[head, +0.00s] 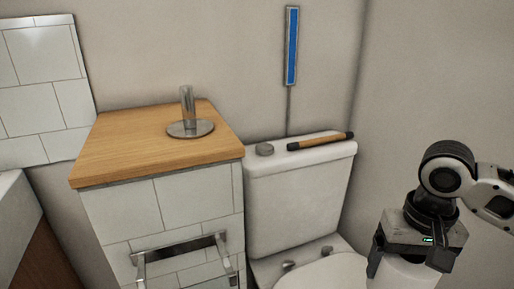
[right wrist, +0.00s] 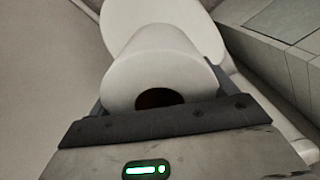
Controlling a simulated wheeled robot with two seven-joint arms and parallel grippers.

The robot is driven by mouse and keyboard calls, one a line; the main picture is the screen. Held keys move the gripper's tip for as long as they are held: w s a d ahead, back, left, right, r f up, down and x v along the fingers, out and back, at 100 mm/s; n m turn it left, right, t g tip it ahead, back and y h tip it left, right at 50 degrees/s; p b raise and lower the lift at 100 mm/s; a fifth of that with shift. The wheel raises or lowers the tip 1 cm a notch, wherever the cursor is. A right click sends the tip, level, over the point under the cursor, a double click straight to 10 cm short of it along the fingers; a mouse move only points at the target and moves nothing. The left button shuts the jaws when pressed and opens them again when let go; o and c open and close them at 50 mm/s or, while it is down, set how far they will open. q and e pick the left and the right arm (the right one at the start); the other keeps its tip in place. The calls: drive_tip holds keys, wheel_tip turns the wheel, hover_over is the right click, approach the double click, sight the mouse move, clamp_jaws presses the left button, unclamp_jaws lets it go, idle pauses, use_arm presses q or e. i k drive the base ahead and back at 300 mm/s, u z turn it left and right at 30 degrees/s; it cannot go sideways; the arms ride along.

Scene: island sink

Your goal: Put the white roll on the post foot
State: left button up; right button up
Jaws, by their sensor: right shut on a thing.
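The post foot (head: 204,128) is a round shiny metal disc with a short upright metal post (head: 187,103), standing on the wooden top of a tiled block. Nothing is on the post. My right gripper (head: 413,262) is at the lower right, well right of the post foot and lower than it. It is shut on the white roll (head: 398,274), whose lower part is cut off by the frame edge. In the right wrist view the roll (right wrist: 150,65) lies between the fingers, with its dark core hole facing the camera. My left gripper is not in view.
The wooden top (head: 120,145) is otherwise clear. A metal rail (head: 180,246) sticks out from the block's front. A wall stands at right.

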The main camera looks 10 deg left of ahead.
sight(191, 126)
drive_tip(key=k, duration=0.95)
drive_tip(key=u, duration=3.4)
drive_tip(key=k, duration=1.25)
drive_tip(key=z, duration=1.45)
drive_tip(key=i, duration=0.5)
drive_tip(key=u, duration=0.05)
